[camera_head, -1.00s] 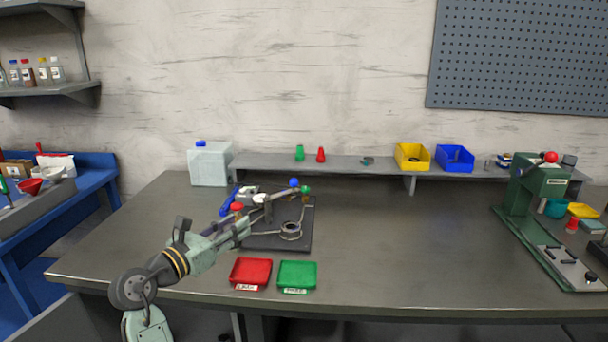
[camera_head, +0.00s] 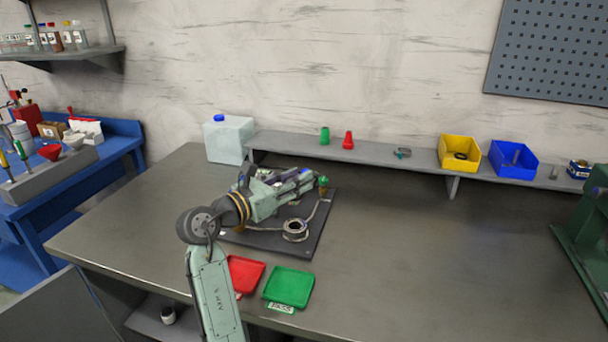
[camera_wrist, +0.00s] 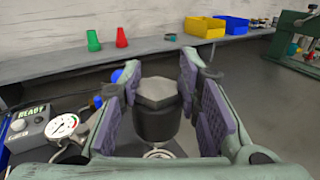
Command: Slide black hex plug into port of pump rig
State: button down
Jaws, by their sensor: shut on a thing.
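My gripper (camera_head: 300,180) reaches over the pump rig (camera_head: 322,236) in the head view and covers much of it. In the wrist view my gripper (camera_wrist: 160,85) has its purple pads on both sides of the black hex plug (camera_wrist: 156,122) and is shut on it. The plug has a grey hexagonal top and a dark round body, and looks upright. Part of a pale ring shows just below it. The rig's gauge (camera_wrist: 64,126) and a box marked READY (camera_wrist: 33,120) lie to the left. I cannot make out the port's opening or whether the plug touches it.
A red tray (camera_head: 245,274) and a green tray (camera_head: 288,287) lie in front of the rig. A raised shelf (camera_head: 350,152) behind holds a green cone, a red cone, a yellow bin (camera_head: 458,153) and a blue bin (camera_head: 513,159). The table right of the rig is clear.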

aim_at(291, 201)
jog(key=shift+a+r, duration=0.1)
dwell(0.3)
jog(key=shift+d+r, duration=0.15)
jog(key=shift+d, duration=0.05)
jog(key=shift+f+b, duration=0.6)
jog(key=shift+f, duration=2.2)
jog(key=shift+p, duration=0.65)
jog(key=shift+s+f, duration=0.1)
jog(key=shift+f, duration=1.6)
jog(key=c, duration=1.1)
grip_release()
jog(key=shift+f, duration=0.1)
jog(key=shift+d, duration=0.1)
